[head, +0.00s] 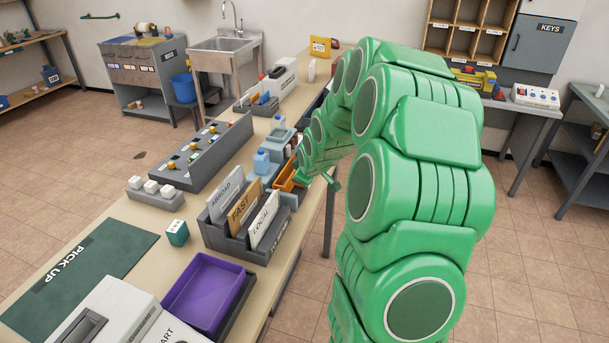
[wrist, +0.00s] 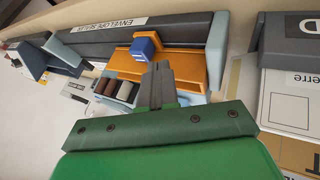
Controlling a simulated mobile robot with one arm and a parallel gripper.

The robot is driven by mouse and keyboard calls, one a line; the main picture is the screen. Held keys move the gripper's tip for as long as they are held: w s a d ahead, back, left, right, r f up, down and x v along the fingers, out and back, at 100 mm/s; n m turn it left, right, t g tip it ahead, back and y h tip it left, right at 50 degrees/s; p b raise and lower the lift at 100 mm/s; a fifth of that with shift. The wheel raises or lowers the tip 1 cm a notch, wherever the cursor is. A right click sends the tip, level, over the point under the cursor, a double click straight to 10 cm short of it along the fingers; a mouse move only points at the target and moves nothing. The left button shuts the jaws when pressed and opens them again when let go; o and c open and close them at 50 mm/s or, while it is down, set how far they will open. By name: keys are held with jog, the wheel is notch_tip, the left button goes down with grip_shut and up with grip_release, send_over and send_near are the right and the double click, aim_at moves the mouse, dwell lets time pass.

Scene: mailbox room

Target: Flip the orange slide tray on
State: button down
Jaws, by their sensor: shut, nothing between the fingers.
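The orange slide tray (wrist: 190,62) shows in the wrist view as a flat orange piece beside a grey bar labelled as an envelope sealer (wrist: 110,38). A small blue block (wrist: 145,46) sits at the orange piece, above my fingertips in the picture. My gripper (wrist: 162,70) is shut and empty, its dark fingertips close to the tray's edge; I cannot tell whether they touch. In the head view the orange tray (head: 286,180) is partly covered by my green arm, on the bench's right side. My fingertips are not clear there.
The letter sorter (head: 238,238) with upright cards stands just in front of the tray. A purple tray (head: 204,290) lies nearer. A long grey rack (head: 210,165) with coloured knobs stands to the left. Dark and grey rollers (wrist: 115,89) show beside my fingers. Floor is open right of the bench.

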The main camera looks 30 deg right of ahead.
jog(key=shift+x, duration=2.6)
jog(key=shift+w+d, duration=0.1)
jog(key=shift+d, duration=0.05)
jog(key=shift+w+d, duration=7.6)
jog(key=shift+d, duration=0.05)
jog(key=shift+d+r, duration=0.1)
jog(key=shift+r, duration=0.05)
jog(key=shift+r, duration=0.2)
jog(key=v, duration=0.9)
jog(key=shift+s, duration=0.25)
jog(key=shift+a+r, duration=0.1)
jog(key=shift+a, duration=0.15)
